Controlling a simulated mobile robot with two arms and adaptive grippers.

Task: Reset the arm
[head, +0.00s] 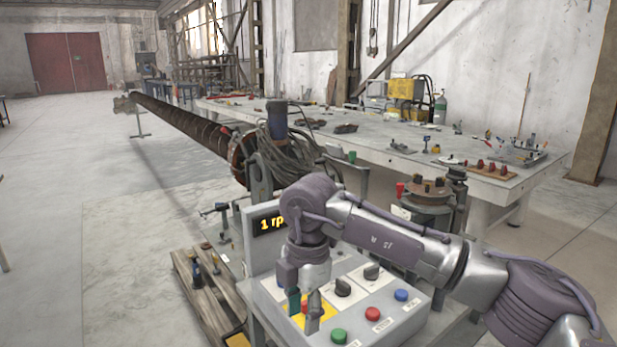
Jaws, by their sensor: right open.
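A grey control box (262,296) with a sloped top stands at the lower middle. Its top has a green button (338,336), a red button (373,314), a blue button (401,295) and black knobs (372,271). The small labels are too blurred to read surely. My right gripper (303,308) points down over the left part of the box, at a yellow plate (325,310). It is open, with a red part showing between its fingers; I cannot tell whether they touch it. My left gripper is not in view.
A display (269,222) reading "1 rp", partly hidden by my arm, rises behind the box. A long auger (183,124) runs to the back left. A wooden pallet (206,310) lies left. A cluttered workbench (385,151) stands behind. The floor at left is clear.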

